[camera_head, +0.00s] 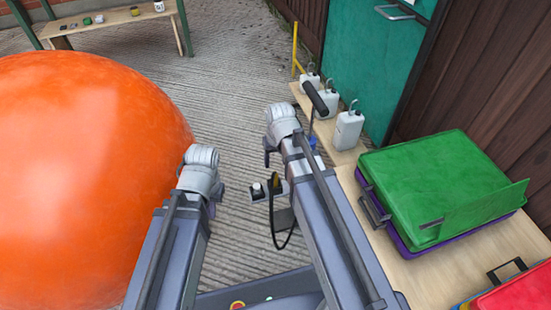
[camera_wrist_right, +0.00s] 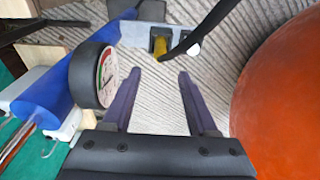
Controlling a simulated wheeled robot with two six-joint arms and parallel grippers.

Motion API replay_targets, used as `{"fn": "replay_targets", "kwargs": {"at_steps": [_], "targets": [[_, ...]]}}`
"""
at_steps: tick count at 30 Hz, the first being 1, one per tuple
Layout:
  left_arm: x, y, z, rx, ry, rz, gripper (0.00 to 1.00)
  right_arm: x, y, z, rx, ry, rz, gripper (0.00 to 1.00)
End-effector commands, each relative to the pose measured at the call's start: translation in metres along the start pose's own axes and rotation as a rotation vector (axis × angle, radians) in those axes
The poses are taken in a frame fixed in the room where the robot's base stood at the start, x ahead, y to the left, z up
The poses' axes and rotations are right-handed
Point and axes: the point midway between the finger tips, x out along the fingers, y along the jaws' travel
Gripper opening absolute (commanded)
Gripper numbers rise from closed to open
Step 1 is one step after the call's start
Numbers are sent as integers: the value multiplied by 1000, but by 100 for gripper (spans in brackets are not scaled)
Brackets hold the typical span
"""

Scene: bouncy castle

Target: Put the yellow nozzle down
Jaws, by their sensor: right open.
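The yellow nozzle (camera_wrist_right: 160,47) sits upright in a grey bracket (camera_wrist_right: 142,36), beyond my fingertips in the right wrist view. It also shows in the head view as a small yellow piece (camera_head: 276,181) in the bracket between my arms. A black hose (camera_wrist_right: 205,30) passes close to it. In the head view, the right arm's wrist hides most of that gripper. My left gripper (camera_head: 214,198) is mostly hidden behind its wrist, left of the bracket; its jaws cannot be made out.
A blue pump (camera_wrist_right: 45,85) with a round gauge (camera_wrist_right: 105,75) is close left of my right fingers. A large orange inflatable (camera_head: 80,180) fills the left. White jugs (camera_head: 348,130) and a green case (camera_head: 440,185) are at right. Open paving lies ahead.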

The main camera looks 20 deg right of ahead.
Motion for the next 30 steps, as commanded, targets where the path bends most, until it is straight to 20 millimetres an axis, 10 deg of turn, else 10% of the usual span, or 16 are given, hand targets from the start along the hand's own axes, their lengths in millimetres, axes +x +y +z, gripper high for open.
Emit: {"fn": "replay_targets", "kwargs": {"at_steps": [7, 18, 30], "targets": [[-3, 0, 0, 1, 0, 0, 0, -4, -12, 11, -28, -15, 3, 59], [-3, 0, 0, 1, 0, 0, 0, -18, -102, 114, -294, -169, 70, 59], [-3, 0, 0, 1, 0, 0, 0, -20, -108, 124, -322, -188, 83, 59]]}}
